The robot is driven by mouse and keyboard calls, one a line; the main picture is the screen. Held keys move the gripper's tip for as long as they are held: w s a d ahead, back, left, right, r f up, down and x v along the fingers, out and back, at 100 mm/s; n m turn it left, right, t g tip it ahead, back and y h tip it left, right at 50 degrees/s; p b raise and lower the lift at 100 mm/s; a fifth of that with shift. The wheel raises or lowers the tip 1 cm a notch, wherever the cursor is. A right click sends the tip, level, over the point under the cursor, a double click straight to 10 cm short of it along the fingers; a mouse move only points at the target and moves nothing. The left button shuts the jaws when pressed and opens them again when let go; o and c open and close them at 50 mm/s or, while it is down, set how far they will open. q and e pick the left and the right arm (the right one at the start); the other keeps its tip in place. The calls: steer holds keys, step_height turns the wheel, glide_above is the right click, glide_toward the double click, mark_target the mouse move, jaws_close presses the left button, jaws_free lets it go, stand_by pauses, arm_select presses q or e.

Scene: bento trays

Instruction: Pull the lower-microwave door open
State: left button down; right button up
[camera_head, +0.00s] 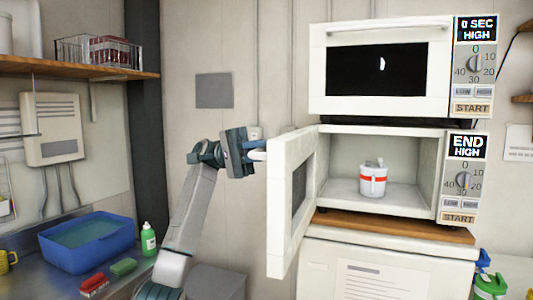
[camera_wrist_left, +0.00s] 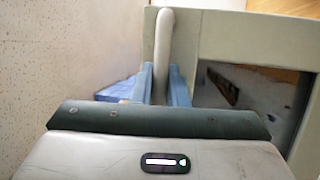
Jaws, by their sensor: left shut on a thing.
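The lower microwave (camera_head: 427,180) stands under the upper one, and its white door (camera_head: 278,212) is swung wide open to the left. Its display reads END. A white container with a red band (camera_head: 373,180) sits inside the cavity. My left gripper (camera_head: 255,149) is at the outer side of the door, shut on the door handle. In the left wrist view, the handle (camera_wrist_left: 165,50) runs between the two blue fingers (camera_wrist_left: 166,85), with the door (camera_wrist_left: 225,35) to its right. My right gripper is in neither view.
The upper microwave (camera_head: 376,70) is shut. A blue basin (camera_head: 85,243), a green bottle (camera_head: 148,240) and sponges (camera_head: 96,284) are on the counter at the left. A wooden shelf (camera_head: 80,71) is above.

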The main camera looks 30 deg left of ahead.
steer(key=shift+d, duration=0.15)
arm_select(q)
steer(key=c, duration=1.4)
jaws_free()
steer(key=shift+c, duration=0.2)
steer(key=shift+w+d, duration=0.1)
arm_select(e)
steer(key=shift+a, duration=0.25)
